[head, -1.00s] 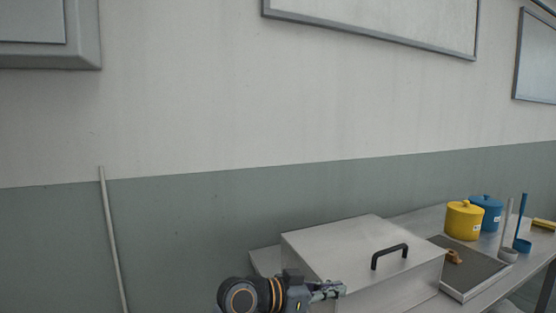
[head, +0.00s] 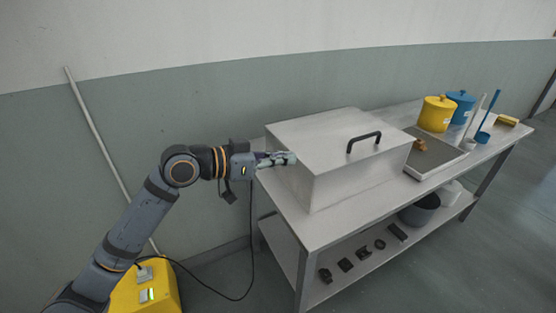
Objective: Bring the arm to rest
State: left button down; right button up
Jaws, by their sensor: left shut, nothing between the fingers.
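My left arm comes in from the lower left, and its gripper (head: 290,158) is shut and empty. The fingertips are at the left front side of the closed steel tank (head: 345,190); I cannot tell whether they touch it. The tank's lid (head: 320,135) carries a black handle (head: 364,142) and lies flat on top. My right gripper does not show.
The steel table (head: 380,207) also carries a dark tray (head: 436,153) with a brown piece, yellow (head: 437,114) and blue (head: 461,106) pots, and ladles. Several dark parts and a grey bowl (head: 420,209) sit on the lower shelf. A yellow box (head: 160,295) stands on the floor at lower left.

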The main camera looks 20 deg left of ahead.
pick_arm(q)
jog(key=shift+v, duration=0.8)
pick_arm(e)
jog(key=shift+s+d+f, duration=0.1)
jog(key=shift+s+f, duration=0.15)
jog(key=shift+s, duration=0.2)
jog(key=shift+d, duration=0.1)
